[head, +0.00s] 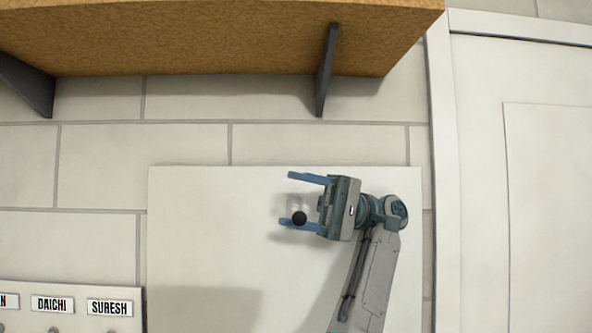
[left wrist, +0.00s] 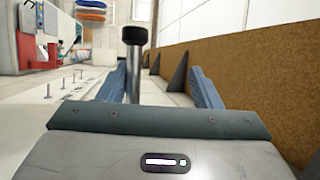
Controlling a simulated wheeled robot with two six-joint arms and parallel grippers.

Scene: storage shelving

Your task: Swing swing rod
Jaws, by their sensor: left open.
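The swing rod is a shiny metal rod with a black round end. In the head view its black end (head: 299,218) shows over the lower finger of my left gripper (head: 284,199), with a pale square mount partly visible behind. In the left wrist view the swing rod (left wrist: 133,72) rises between the two blue fingers of my left gripper (left wrist: 158,69), closer to the left finger. The gripper is open, its fingers on either side of the rod. I cannot tell whether the lower finger touches it. My right gripper is out of view.
A white panel (head: 205,225) on the tiled wall lies behind the gripper. A brown shelf (head: 200,38) with dark brackets (head: 326,70) is above. A white name board with hooks (head: 70,318) is at lower left, and a white door (head: 545,200) at right.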

